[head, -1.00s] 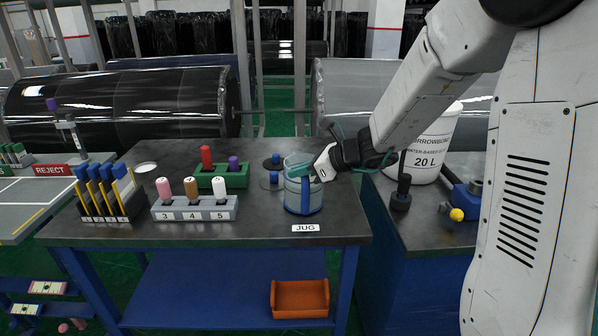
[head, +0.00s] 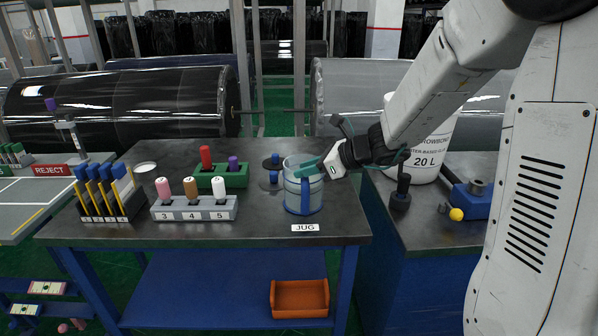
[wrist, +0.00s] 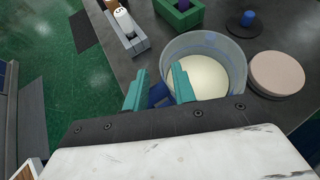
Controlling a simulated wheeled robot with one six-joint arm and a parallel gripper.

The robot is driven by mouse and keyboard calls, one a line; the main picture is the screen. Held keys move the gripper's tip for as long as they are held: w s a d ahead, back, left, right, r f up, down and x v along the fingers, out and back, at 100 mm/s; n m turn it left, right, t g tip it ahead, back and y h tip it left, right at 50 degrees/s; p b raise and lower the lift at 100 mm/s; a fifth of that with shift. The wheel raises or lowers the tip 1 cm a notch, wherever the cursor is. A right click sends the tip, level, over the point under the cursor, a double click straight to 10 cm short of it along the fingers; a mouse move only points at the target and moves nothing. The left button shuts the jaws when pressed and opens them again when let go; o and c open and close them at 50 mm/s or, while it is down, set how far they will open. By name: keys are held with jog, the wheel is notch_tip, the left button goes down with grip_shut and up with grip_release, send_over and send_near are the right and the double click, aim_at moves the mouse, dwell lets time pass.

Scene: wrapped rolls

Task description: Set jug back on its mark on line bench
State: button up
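The jug (head: 305,190), clear with a blue band and blue handle, stands upright on the line bench (head: 265,225), just behind the white JUG label (head: 305,228). In the wrist view the jug (wrist: 228,50) holds pale cream contents. My gripper (head: 306,168) is at the jug's upper right side in the head view. In the wrist view its teal fingers (wrist: 158,84) are spread apart, with part of the blue handle (wrist: 160,96) showing between and beyond them. I cannot tell whether they touch it. Any mark under the jug is hidden.
A grey numbered holder (head: 195,208) with several pegs and a green holder (head: 222,180) stand left of the jug. A pinkish disc (wrist: 277,73) sits beside the jug. A white bucket (head: 425,150) stands right.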

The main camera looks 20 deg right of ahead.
jog(key=v, duration=0.9)
jog(key=s+a+r+n+g+h, duration=0.2)
jog(key=s+a+n+g, duration=0.55)
jog(key=s+n, duration=0.65)
jog(key=s+d+f+n+h, duration=0.1)
jog(key=s+d+n+h, duration=0.2)
jog(key=s+n+h, duration=0.4)
jog(key=s+n, duration=0.5)
jog(key=s, duration=0.2)
jog(key=shift+s+f, duration=0.25)
jog(key=shift+s, duration=0.1)
jog(key=shift+t, duration=0.25)
